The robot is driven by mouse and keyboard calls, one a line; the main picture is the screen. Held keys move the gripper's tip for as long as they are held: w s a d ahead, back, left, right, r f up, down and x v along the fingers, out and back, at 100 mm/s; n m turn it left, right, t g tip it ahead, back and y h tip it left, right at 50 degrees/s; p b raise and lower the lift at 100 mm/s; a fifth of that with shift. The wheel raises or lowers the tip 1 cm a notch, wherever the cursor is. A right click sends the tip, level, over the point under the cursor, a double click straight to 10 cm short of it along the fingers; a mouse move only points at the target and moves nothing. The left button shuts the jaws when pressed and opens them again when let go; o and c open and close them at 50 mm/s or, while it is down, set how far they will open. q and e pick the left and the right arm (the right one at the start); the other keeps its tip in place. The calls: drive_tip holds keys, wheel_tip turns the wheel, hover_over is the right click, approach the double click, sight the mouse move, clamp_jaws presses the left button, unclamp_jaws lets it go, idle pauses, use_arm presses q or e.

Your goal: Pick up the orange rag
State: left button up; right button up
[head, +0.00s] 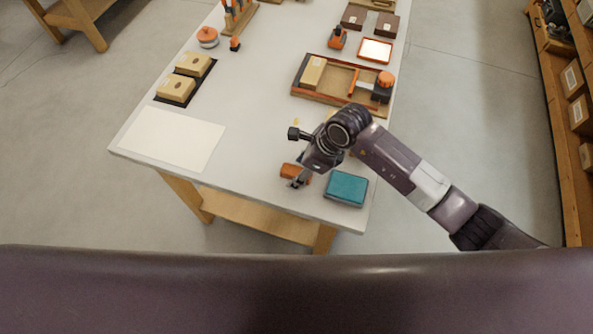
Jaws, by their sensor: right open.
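The orange rag (289,170) appears as a small orange patch near the front edge of the white table (250,150) in the head view. Part of it is hidden behind my right gripper (299,180). My right arm reaches in from the right, and the gripper points down at the rag with its jaws open. I cannot tell whether the fingers touch the rag. My left gripper is not in view.
Behind the arm is a wooden tray (327,96) with a block and orange-and-black items. A white sheet (172,139) and two yellowish boxes (193,64) lie left. The table middle is clear.

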sight(299, 171)
drive_tip(key=c, duration=1)
drive_tip(key=shift+c, duration=0.2)
drive_tip(key=shift+r, duration=0.1)
wheel_tip(299, 171, up, 20)
drive_tip(key=b, duration=0.4)
